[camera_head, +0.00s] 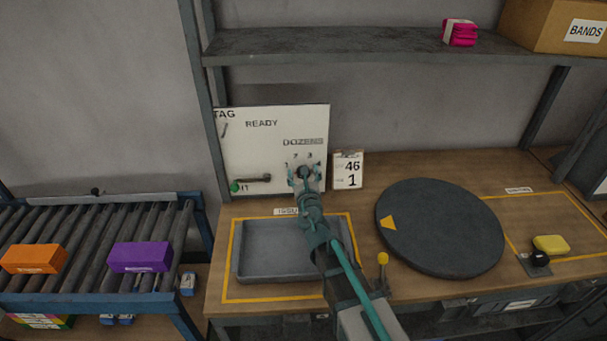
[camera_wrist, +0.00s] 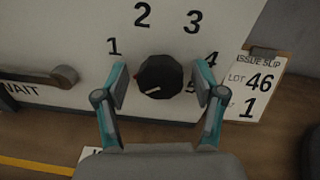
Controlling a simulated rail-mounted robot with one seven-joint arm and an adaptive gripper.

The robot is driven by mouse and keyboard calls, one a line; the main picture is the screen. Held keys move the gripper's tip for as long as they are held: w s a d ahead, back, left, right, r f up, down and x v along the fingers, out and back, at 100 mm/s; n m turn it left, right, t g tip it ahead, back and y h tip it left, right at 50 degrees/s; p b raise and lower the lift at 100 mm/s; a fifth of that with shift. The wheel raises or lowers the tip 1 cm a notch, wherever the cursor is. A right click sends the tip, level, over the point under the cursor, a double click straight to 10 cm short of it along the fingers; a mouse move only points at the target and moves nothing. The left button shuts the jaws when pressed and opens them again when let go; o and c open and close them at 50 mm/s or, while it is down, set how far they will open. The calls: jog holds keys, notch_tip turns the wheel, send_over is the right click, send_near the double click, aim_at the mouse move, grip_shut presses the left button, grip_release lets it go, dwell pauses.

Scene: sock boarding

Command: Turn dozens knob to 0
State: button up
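The dozens knob (camera_wrist: 160,72) is a dark, many-sided knob on a white panel. In the wrist view the numbers 1, 2, 3, 4 and part of 5 show around it; no 0 is visible. A small white mark sits on the knob's lower face and a faint reddish spot at its left edge; I cannot tell for sure which is the pointer. My gripper (camera_wrist: 161,88) has one teal finger on each side of the knob, with small gaps visible, so it looks open around it. In the head view my gripper (camera_head: 304,174) covers most of the knob.
Below are a grey tray (camera_head: 244,262) and a dark turntable (camera_head: 445,225). A shelf (camera_head: 300,40) is above.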

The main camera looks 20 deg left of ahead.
jog(key=v, duration=0.7)
jog(key=shift+s, duration=0.2)
dwell(0.4)
